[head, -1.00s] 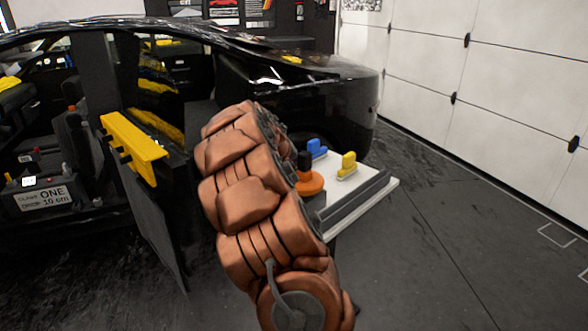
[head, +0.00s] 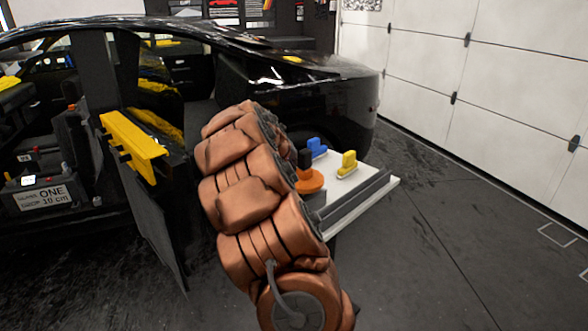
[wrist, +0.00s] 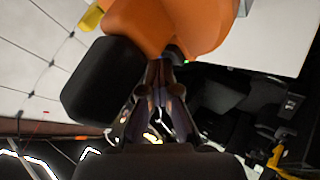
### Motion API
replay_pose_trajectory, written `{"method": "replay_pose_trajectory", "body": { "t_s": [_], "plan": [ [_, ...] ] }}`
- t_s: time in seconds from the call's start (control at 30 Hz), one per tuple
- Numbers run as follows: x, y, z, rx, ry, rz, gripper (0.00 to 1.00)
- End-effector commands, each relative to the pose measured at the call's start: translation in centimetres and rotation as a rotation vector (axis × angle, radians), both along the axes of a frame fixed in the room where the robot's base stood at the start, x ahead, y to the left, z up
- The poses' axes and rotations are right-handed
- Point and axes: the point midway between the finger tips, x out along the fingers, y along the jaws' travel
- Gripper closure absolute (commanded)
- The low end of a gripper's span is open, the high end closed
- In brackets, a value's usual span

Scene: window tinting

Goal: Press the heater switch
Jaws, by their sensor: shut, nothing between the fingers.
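The orange heater (head: 309,182) with a black upper part stands on the white tabletop, partly hidden behind my copper-coloured arm in the head view. In the wrist view its orange body (wrist: 185,25) fills the top centre, very close to my gripper. My gripper (wrist: 165,76) is shut and empty, its fingertips right at the lower edge of the orange body. I cannot tell whether they touch. A small green spot (wrist: 186,62) shows just beside the fingertips; the switch itself is not clearly visible. In the head view my gripper is hidden by the arm.
A blue tool (head: 316,147) and a yellow tool (head: 347,163) stand on the white tabletop (head: 372,171). The black car (head: 330,90) is behind, with a yellow bar (head: 133,146) on its open door. Floor at right is clear.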

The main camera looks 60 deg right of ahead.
Motion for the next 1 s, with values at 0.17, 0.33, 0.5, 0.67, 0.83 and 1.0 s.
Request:
{"method": "replay_pose_trajectory", "body": {
  "t_s": [0.17,0.33,0.5,0.67,0.83,1.0],
  "plan": [
    [-0.1,0.0,-0.3,0.002,0.002,-0.002,1.00],
    [-0.1,0.0,-0.3,0.003,0.002,-0.002,1.00],
    [-0.1,0.0,-0.1,0.003,0.002,-0.002,1.00],
    [-0.1,0.0,0.4,0.002,0.002,-0.001,1.00],
    [-0.1,0.0,0.5,0.002,0.002,-0.001,1.00],
    [-0.1,0.0,0.7,0.001,0.002,0.000,1.00]
  ]
}}
